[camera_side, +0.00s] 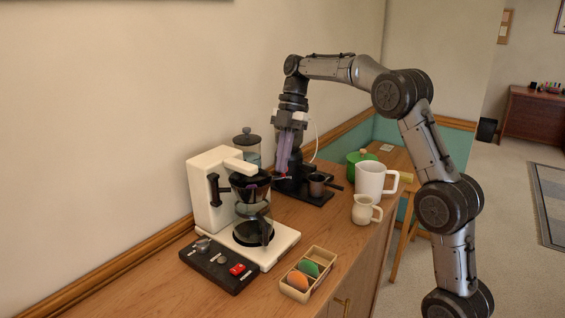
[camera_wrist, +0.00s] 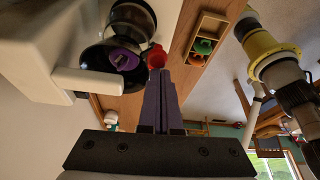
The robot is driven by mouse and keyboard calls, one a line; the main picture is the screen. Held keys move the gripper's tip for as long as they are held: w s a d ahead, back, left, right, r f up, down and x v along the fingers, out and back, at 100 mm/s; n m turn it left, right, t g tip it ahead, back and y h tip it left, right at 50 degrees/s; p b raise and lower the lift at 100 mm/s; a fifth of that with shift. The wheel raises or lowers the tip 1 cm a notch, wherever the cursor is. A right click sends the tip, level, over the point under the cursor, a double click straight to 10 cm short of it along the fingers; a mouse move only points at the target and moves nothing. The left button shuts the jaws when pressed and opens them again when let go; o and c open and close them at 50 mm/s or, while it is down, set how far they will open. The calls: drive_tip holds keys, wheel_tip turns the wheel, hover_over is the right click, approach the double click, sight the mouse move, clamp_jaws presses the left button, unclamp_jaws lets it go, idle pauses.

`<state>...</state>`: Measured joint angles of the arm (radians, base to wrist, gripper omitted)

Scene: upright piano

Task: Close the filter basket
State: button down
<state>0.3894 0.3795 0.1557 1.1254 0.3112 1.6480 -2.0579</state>
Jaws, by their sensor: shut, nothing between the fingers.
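The white coffee maker (camera_side: 212,190) stands against the wall. Its dark, cone-shaped filter basket (camera_side: 250,187) sits above the glass carafe (camera_side: 253,222) and below the white overhead arm. In the wrist view the round black basket (camera_wrist: 98,57) appears beside the white arm, its top partly uncovered, with something purple inside. Whether it is fully swung out is hard to tell. My gripper (camera_side: 282,172) points down, to the right of the basket and apart from it in the side view. Its purple fingers (camera_wrist: 160,75) are shut and empty.
A black stand with a small dark pot (camera_side: 317,185) is below and right of my gripper. A French press (camera_side: 247,144) stands behind the coffee maker. A white pitcher (camera_side: 370,180), cream jug (camera_side: 362,210), wooden box (camera_side: 320,258) and black switch panel (camera_side: 213,268) occupy the counter.

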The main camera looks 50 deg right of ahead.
idle(0.6)
wheel_tip(320, 180, up, 10)
drive_tip(key=shift+a, duration=0.15)
idle(0.7)
